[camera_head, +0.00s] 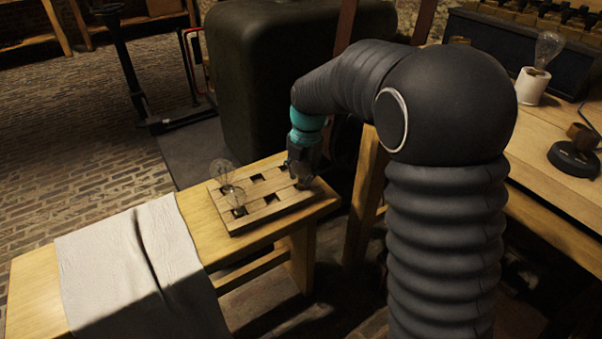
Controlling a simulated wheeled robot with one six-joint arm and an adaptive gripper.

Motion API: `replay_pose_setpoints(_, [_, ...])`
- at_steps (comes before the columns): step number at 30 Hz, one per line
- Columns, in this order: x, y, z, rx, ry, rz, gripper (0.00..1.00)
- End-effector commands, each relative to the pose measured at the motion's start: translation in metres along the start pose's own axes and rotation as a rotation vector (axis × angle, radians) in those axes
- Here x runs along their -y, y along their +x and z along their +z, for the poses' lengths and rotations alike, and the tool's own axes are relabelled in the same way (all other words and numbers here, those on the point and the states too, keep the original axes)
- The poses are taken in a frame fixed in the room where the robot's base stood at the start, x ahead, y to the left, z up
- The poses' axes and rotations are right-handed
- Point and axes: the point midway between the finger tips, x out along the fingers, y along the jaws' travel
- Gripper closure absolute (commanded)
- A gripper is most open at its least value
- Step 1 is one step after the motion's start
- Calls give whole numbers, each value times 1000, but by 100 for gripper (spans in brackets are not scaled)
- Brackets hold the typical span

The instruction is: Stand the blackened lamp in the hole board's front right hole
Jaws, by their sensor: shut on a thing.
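The wooden hole board (256,216) lies on a bench, with square holes in two rows. Two clear glass lamps stand in its left holes, one at the back left (222,171) and one at the front left (236,196). The middle holes and the back right hole look dark and empty. My gripper (302,179) points down at the board's right end, over the front right hole area. It is shut on a small dark thing, apparently the blackened lamp, mostly hidden by the fingers. I cannot tell how far the lamp sits in the hole.
A pale cloth (130,265) covers the bench's (32,290) left part. A large dark green rounded case (262,80) stands behind the board. At the right, a worktable (545,135) holds a clear lamp in a white holder (531,86) and a black round-based object (573,160).

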Motion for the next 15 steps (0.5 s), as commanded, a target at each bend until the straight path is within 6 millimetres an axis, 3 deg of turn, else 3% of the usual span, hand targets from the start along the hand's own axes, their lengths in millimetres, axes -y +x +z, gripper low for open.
replay_pose_setpoints(15, [1, 6, 0, 0, 0, 0, 98])
